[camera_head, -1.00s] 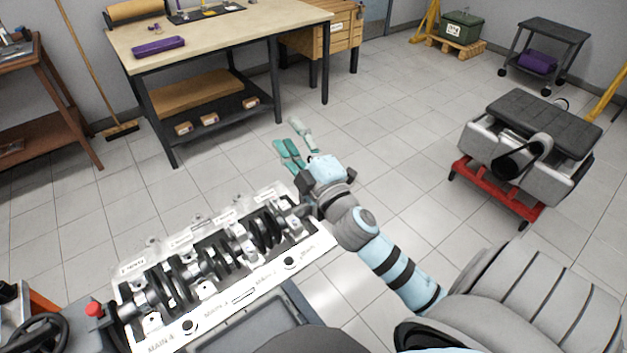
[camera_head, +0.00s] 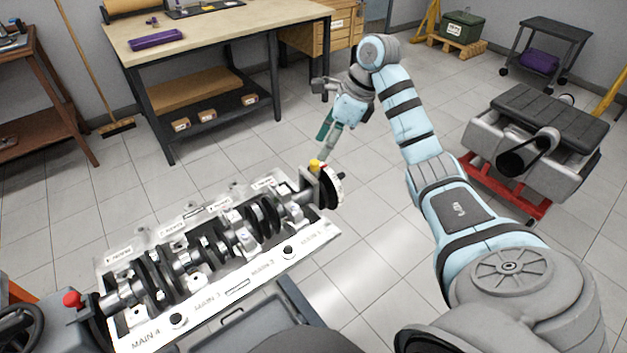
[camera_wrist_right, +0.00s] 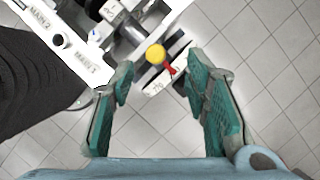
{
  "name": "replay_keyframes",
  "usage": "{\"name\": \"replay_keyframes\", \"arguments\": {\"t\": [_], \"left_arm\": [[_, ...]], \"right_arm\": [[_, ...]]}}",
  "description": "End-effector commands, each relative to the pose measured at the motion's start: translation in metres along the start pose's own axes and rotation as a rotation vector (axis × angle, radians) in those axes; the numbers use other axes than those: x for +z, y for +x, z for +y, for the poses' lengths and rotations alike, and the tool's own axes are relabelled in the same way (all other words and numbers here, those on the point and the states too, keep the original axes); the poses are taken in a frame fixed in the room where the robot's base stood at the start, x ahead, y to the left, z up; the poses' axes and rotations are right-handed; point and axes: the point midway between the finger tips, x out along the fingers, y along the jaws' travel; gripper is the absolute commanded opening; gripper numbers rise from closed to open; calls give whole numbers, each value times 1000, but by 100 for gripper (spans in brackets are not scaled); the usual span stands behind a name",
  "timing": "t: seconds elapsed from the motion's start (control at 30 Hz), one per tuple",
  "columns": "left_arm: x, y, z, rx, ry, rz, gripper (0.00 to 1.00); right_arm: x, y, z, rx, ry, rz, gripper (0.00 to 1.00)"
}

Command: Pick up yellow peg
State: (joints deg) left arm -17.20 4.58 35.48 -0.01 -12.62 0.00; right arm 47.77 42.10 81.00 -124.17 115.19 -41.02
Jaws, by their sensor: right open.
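The yellow peg (camera_head: 315,164) stands at the right end of the engine block (camera_head: 262,262), by the crankshaft's end wheel. In the right wrist view the round yellow top of the peg (camera_wrist_right: 156,54) shows, with a red piece beside it. My right gripper (camera_head: 326,145) hangs above and just behind the peg, fingers pointing down. In the right wrist view the green fingers of my right gripper (camera_wrist_right: 158,82) are apart with nothing between their tips, and the peg lies just beyond them. My left gripper does not show.
The crankshaft (camera_head: 205,250) lies along the block. A red knob (camera_head: 72,299) is at its left end. A workbench (camera_head: 215,30) stands behind, and a grey engine on a red stand (camera_head: 535,140) is at the right. Open tiled floor lies between.

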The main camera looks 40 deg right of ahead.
Motion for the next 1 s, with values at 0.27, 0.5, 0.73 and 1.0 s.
{"name": "replay_keyframes", "arguments": {"t": [0.27,0.5,0.73,1.0], "left_arm": [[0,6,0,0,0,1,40],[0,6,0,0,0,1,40],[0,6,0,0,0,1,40],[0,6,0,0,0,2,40]], "right_arm": [[4,43,5,2,0,-1,43],[4,50,4,-1,-1,-2,43],[4,50,4,-1,0,-2,6],[4,50,4,-1,0,-2,0]]}}
